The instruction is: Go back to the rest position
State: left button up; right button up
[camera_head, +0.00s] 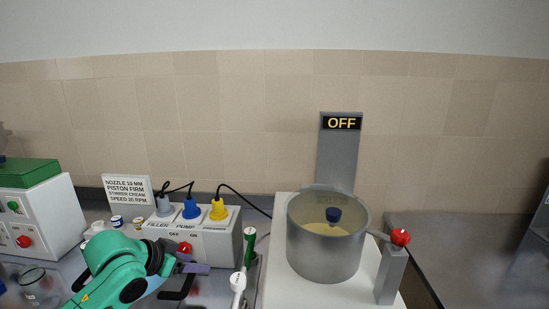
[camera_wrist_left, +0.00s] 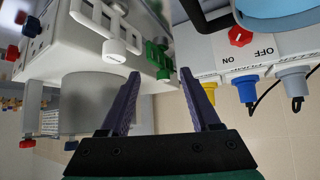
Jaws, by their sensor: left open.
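My left gripper (camera_head: 196,279) is at the lower left of centre in the head view, at the end of my teal arm. It is in front of the white power box (camera_head: 218,248) with the red knob (camera_head: 185,248). In the left wrist view the two dark purple fingers of my left gripper (camera_wrist_left: 160,73) stand apart with nothing between them. The wrist view looks upside down; the red knob (camera_wrist_left: 239,36) shows at its upper right, clear of the fingers. My right gripper is not in view.
A grey pot (camera_head: 324,262) with yellowish contents stands on a white base, right of the gripper. A lever with a red ball (camera_head: 400,237) is beside it. A green handle (camera_head: 250,246) and white knob (camera_head: 238,282) are close to the gripper. A glass jar (camera_head: 38,286) stands left.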

pick_arm(q)
jog(key=s+d+f+g, duration=0.1)
jog(key=s+d+f, duration=0.25)
jog(key=f, duration=0.25)
jog(key=s+a+f+n+g+y, duration=0.25)
jog(key=s+f, duration=0.35)
jog(key=s, duration=0.4)
jog(key=s+a+f+n+g+y, duration=0.1)
jog(key=s+a+f+n+y, duration=0.15)
jog(key=s+f, duration=0.6)
jog(key=s+f+m+g, duration=0.1)
jog(key=s+f, duration=0.2)
jog(key=f, duration=1.6)
jog(key=s+a+f, duration=0.2)
jog(key=s+f, duration=0.6)
jog(key=s, duration=0.1)
jog(key=s+a+f+g, duration=0.1)
jog(key=s+a+f, duration=0.1)
jog(key=s+f, duration=0.7)
jog(key=shift+m+h+b, duration=0.3)
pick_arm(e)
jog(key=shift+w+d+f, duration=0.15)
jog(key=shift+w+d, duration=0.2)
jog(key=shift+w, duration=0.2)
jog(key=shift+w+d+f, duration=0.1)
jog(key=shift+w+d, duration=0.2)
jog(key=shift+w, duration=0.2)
pick_arm(q)
jog(key=shift+g, duration=0.25)
